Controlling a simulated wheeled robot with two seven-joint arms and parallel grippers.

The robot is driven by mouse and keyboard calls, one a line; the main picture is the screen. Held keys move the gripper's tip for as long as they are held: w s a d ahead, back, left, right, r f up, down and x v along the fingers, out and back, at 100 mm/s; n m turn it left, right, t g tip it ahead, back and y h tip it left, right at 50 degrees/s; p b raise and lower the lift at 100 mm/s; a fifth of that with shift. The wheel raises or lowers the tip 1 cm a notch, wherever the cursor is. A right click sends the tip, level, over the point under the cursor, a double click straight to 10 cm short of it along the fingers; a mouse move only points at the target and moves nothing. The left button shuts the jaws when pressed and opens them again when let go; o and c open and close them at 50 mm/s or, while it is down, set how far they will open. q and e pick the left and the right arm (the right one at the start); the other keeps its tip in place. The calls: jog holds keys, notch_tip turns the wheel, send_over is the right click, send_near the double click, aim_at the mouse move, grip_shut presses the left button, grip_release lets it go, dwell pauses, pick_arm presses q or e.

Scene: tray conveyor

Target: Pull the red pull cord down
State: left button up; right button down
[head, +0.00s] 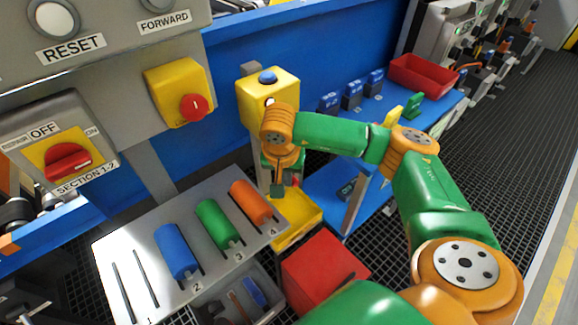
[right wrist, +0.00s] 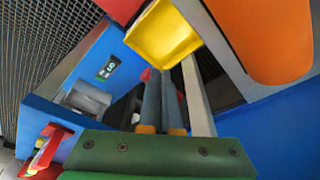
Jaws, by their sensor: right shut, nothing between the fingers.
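My right gripper (head: 277,190) hangs fingers down in front of the yellow box with a blue button (head: 268,92). Its fingers also show in the right wrist view (right wrist: 163,108), close together with nothing seen between them. A small red piece (head: 296,180) shows just right of the gripper, mostly hidden by it. It may be the pull cord's end; a red piece also shows beside the fingers in the right wrist view (right wrist: 182,102). I cannot tell whether the gripper touches it. No cord line is clearly visible. My left gripper is not in view.
A yellow bin (head: 310,213) lies below the gripper, with a red box (head: 325,262) nearer. A sloped grey panel (head: 120,255) with blue, green and orange cylinders is left. A yellow box with a red knob (head: 182,90) is upper left. A red tray (head: 425,78) stands behind.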

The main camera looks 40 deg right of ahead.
jog(key=v, duration=0.7)
dwell(0.6)
